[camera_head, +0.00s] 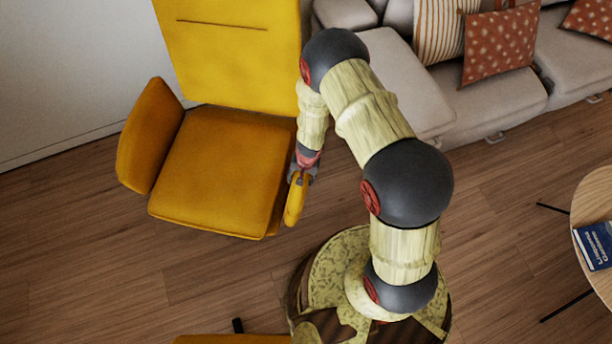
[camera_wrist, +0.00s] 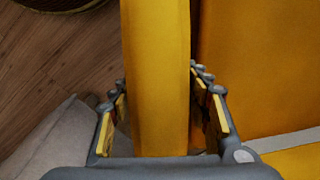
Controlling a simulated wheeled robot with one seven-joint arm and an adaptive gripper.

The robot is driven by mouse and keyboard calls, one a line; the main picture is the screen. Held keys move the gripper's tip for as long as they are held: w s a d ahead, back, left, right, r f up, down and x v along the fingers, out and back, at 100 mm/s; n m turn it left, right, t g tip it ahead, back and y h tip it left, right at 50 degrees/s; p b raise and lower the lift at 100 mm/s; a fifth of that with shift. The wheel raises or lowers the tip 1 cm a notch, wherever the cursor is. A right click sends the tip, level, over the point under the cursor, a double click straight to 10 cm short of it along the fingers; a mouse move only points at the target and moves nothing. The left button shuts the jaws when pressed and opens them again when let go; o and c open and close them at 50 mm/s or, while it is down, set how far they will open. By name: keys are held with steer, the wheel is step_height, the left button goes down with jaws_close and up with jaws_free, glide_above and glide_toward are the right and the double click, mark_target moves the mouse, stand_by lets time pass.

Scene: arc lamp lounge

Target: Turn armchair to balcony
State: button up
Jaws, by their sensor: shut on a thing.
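The armchair (camera_head: 218,170) is mustard yellow, with a tall back at the top, a wide seat and two side arms. It stands upright left of centre in the head view, its seat front toward the bottom of the picture. My gripper (camera_head: 303,168) is shut on the armchair's right-hand armrest (camera_head: 295,200). In the wrist view the armrest (camera_wrist: 155,80) runs between the two fingers of my gripper (camera_wrist: 158,80), and part of the seat (camera_wrist: 255,65) shows at right. The chair's base is hidden under the seat. No balcony is in view.
A grey sofa (camera_head: 490,100) with patterned cushions stands at upper right, near the armchair. A round wooden table (camera_head: 592,200) with a blue book (camera_head: 597,246) is at the right edge. Another yellow piece (camera_head: 235,339) shows at the bottom edge. Wood floor (camera_head: 80,250) is clear at lower left.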

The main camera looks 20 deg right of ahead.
steer(key=shift+s, duration=0.2)
steer(key=o, duration=1.3)
steer(key=shift+c, duration=0.2)
steer(key=o, duration=0.4)
steer(key=shift+w, duration=0.1)
steer(key=shift+c, duration=0.2)
steer(key=shift+o, duration=0.3)
steer(key=r, duration=0.7)
steer(key=d+r, duration=0.1)
steer(key=r, duration=0.3)
steer(key=shift+s+d+r, duration=0.1)
steer(key=shift+s+r, duration=0.1)
steer(key=shift+r, duration=0.1)
steer(key=shift+s+r, duration=0.1)
steer(key=shift+r, duration=0.05)
